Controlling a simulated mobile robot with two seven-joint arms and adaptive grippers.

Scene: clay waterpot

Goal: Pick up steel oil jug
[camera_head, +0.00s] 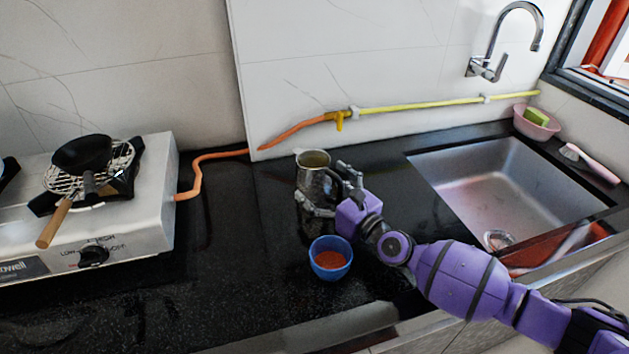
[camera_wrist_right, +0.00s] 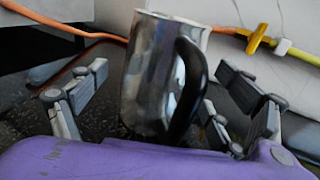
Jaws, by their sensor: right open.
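The steel oil jug (camera_head: 311,181) stands upright on the black counter, a shiny metal vessel with a dark handle. It also shows large in the right wrist view (camera_wrist_right: 148,75), with its black handle (camera_wrist_right: 190,85) facing my gripper. My right gripper (camera_head: 326,189) is open at the jug, one finger on each side of it. In the right wrist view the fingers (camera_wrist_right: 165,92) stand apart to the left and right of the jug. I cannot tell whether they touch it. My left gripper is not in view.
A blue bowl of red powder (camera_head: 331,270) stands close in front of the jug, near my right wrist. A gas stove (camera_head: 150,210) with a black pan (camera_head: 82,154) is at left. A sink (camera_head: 500,190) is at right. An orange hose (camera_head: 197,178) runs along the wall.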

